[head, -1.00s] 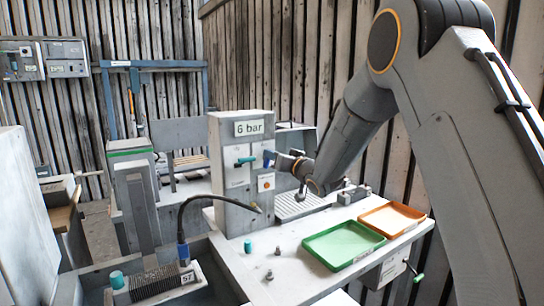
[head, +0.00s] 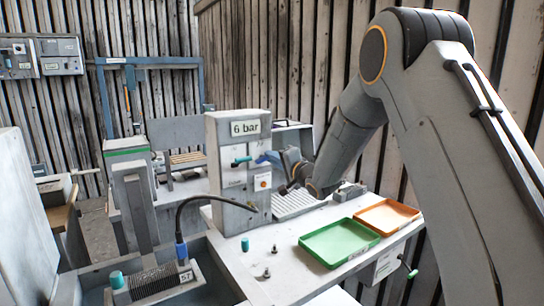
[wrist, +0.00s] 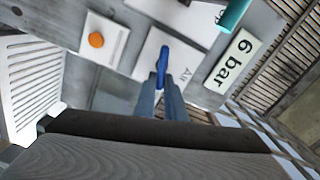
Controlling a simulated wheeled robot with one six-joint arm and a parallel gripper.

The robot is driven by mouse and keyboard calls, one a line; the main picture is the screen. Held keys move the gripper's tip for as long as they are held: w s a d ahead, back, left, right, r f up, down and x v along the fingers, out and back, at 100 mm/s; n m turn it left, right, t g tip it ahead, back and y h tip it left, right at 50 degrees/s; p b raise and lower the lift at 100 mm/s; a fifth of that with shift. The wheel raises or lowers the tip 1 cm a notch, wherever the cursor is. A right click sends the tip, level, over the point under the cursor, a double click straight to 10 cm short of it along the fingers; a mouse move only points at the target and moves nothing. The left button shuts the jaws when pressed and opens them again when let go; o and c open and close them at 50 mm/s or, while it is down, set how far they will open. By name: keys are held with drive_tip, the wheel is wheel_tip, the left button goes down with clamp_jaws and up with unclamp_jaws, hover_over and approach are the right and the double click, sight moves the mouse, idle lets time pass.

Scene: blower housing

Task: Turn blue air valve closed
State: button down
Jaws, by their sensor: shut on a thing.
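The blue air valve handle (head: 265,157) is on the front of the grey panel box (head: 225,195) marked "6 bar". In the wrist view the blue handle (wrist: 163,58) stands out from a white plate (wrist: 150,50) lettered "Air". My gripper (wrist: 162,88) is shut on this handle, with a finger on each side of it. In the head view my gripper (head: 280,158) reaches the handle from the right. The handle's inner end is partly hidden in the head view.
A teal handle (head: 241,161) is left of the blue one, on the same panel; an orange button (head: 263,182) is below. A green tray (head: 338,243) and orange tray (head: 387,216) lie on the bench. A black hose (head: 205,198) arches left of the panel.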

drive_tip(key=shift+w+d+f+m+p, duration=0.1)
drive_tip(key=shift+m+p, duration=0.05)
drive_tip(key=shift+m, duration=0.7)
drive_tip(key=shift+f+m+p, duration=0.1)
drive_tip(key=shift+m+p, duration=0.05)
drive_tip(key=shift+m, duration=0.7)
drive_tip(key=c, duration=1.8)
unclamp_jaws()
drive_tip(key=shift+f, duration=0.1)
drive_tip(key=b+v, duration=0.2)
drive_tip(key=v, duration=0.5)
drive_tip(key=shift+s+d, duration=0.2)
drive_tip(key=shift+s, duration=0.15)
